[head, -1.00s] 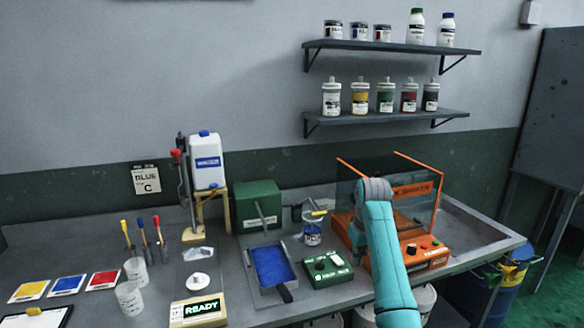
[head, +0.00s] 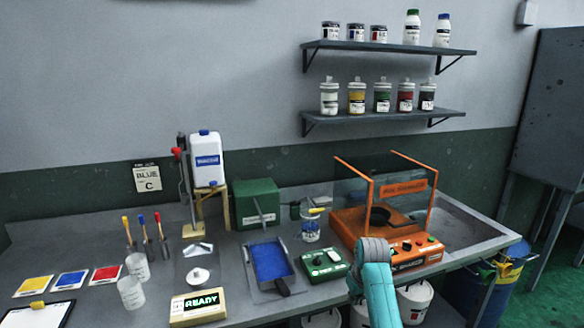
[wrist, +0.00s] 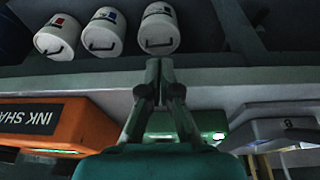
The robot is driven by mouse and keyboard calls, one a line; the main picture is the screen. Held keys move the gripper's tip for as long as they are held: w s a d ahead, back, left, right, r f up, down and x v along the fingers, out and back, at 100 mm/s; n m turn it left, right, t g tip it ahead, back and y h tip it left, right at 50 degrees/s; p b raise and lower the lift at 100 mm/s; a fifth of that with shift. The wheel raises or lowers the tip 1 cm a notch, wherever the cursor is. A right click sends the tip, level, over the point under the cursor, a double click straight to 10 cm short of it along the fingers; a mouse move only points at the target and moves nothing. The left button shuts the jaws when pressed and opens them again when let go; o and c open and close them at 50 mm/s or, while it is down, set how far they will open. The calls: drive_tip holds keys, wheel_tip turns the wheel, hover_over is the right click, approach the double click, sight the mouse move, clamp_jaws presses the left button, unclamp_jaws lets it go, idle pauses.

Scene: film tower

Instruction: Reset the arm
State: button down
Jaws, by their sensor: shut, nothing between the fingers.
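My teal arm (head: 375,285) rises from the bottom edge of the head view, in front of the orange ink shaker (head: 395,245). My gripper is not visible in the head view. In the wrist view my gripper (wrist: 159,68) is shut and empty, with its fingers together in front of the counter's pale edge. The wrist picture is upside down, with the orange shaker (wrist: 45,122) at the left and white buckets (wrist: 104,33) at the top.
The counter holds a blue tray (head: 270,262), a green control box (head: 324,264), a READY display (head: 198,307) and a green box (head: 256,204). Paint jars stand on two wall shelves (head: 385,116). White buckets (head: 415,301) sit under the counter. The sink (head: 455,232) is at the right.

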drive_tip(key=s+f+m+t, duration=0.1)
drive_tip(key=s+f, duration=0.6)
drive_tip(key=f, duration=0.3)
drive_tip(key=s+f+t, duration=0.2)
drive_tip(key=s+f, duration=0.5)
drive_tip(key=f, duration=0.2)
drive_tip(key=s+f+t, duration=0.1)
drive_tip(key=s+f, duration=0.2)
drive_tip(key=s, duration=0.6)
drive_tip(key=s+f+t, duration=0.2)
drive_tip(key=s, duration=0.8)
drive_tip(key=s+r+m+t, duration=0.1)
drive_tip(key=s+r, duration=0.3)
drive_tip(key=s, duration=0.5)
drive_tip(key=s+r+m+t, duration=0.15)
drive_tip(key=s+r, duration=0.25)
drive_tip(key=s, duration=0.6)
drive_tip(key=s+r+t, duration=0.1)
drive_tip(key=s+r, duration=0.5)
drive_tip(key=r, duration=0.3)
drive_tip(key=s+r+t, duration=0.2)
drive_tip(key=s+r, duration=0.4)
drive_tip(key=r, duration=0.3)
drive_tip(key=shift+h, duration=0.3)
